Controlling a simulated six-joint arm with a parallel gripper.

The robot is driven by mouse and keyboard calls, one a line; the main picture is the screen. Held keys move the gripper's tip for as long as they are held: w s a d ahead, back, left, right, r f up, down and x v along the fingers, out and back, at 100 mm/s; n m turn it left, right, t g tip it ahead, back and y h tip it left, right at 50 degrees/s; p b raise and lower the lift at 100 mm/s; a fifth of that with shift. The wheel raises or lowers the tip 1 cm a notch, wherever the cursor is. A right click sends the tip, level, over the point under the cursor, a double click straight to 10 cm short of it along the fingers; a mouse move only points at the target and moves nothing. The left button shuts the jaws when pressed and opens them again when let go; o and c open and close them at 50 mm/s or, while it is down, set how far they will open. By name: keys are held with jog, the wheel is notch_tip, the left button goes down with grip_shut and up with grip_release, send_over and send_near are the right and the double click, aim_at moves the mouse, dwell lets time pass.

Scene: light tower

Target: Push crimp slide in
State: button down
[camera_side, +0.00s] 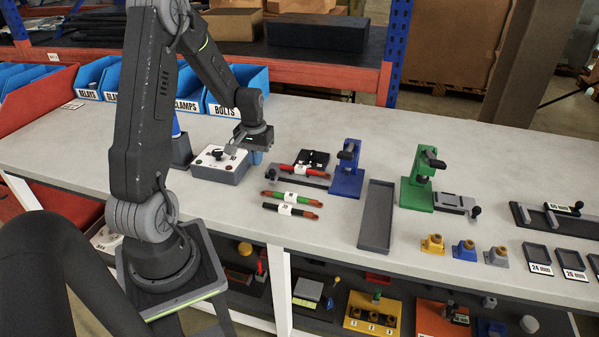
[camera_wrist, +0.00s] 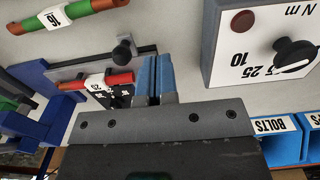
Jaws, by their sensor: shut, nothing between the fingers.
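The crimp slide (camera_side: 297,179) is a flat grey bar with a black knob (camera_side: 270,172) at its left end. It lies at the left of the blue press (camera_side: 347,172). In the wrist view the slide (camera_wrist: 75,70), knob (camera_wrist: 123,50) and red cable (camera_wrist: 105,80) show left of the fingers. My gripper (camera_side: 254,157) is shut and empty, low at the slide's left end, apart from the knob. The blue fingers also show in the wrist view (camera_wrist: 154,78).
A grey torque box (camera_side: 220,164) stands close on the left of my gripper. Green (camera_side: 292,197) and black (camera_side: 290,210) cables lie in front of the slide. A grey tray (camera_side: 377,215) and green press (camera_side: 418,180) stand to the right. Blue bins (camera_side: 237,100) line the back.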

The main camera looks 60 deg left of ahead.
jog(key=shift+f, duration=0.15)
jog(key=shift+f, duration=1.9)
jog(key=shift+w, duration=0.1)
jog(key=shift+w+d, duration=3.35)
jog(key=shift+d, duration=0.05)
jog(key=shift+r, duration=0.1)
jog(key=shift+s+a+r, duration=0.3)
jog(key=shift+r, duration=0.2)
jog(key=shift+s+a+r, duration=0.25)
jog(key=shift+r, duration=2.7)
jog(key=shift+r, duration=0.1)
